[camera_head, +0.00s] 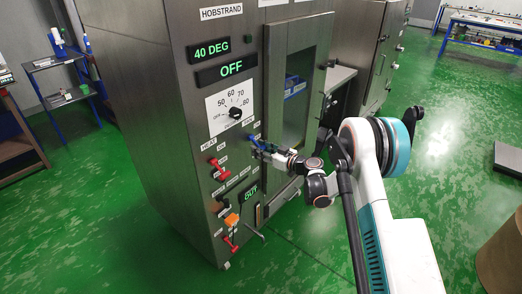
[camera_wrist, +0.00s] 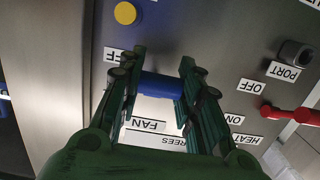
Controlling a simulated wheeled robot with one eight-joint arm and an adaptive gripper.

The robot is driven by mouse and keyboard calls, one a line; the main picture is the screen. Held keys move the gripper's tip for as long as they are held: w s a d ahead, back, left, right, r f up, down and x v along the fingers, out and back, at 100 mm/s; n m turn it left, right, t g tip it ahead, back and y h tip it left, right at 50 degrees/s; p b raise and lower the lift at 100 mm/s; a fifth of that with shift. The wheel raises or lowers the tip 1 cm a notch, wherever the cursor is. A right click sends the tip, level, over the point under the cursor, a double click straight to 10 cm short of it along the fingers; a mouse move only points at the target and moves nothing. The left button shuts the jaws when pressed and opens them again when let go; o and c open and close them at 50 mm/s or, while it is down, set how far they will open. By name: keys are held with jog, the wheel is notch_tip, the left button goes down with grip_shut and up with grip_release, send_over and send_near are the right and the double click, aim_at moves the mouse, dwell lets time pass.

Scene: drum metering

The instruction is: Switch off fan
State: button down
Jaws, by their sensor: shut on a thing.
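The fan switch has a blue handle (camera_wrist: 160,87) on the grey cabinet front, beside an upside-down FAN label (camera_wrist: 148,125) in the wrist view. An OFF label (camera_wrist: 115,55) sits above and left of the handle there. The two green fingers of my gripper (camera_wrist: 162,66) are closed around the blue handle, one on each side. In the head view my gripper (camera_head: 270,150) reaches the cabinet at the blue handle (camera_head: 255,141), right of the dial. The fan's ON label is hidden.
A red heat switch (camera_head: 219,169) is left of my gripper; it also shows in the wrist view (camera_wrist: 290,113). A temperature dial (camera_head: 236,113), an OFF display (camera_head: 231,69) and a 40 DEG display (camera_head: 212,51) are above. A glass door (camera_head: 304,90) stands close by on the right.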

jog(key=c, duration=1.1)
grip_release()
jog(key=shift+d, duration=0.1)
jog(key=v, duration=1.1)
jog(key=shift+s+d, duration=0.3)
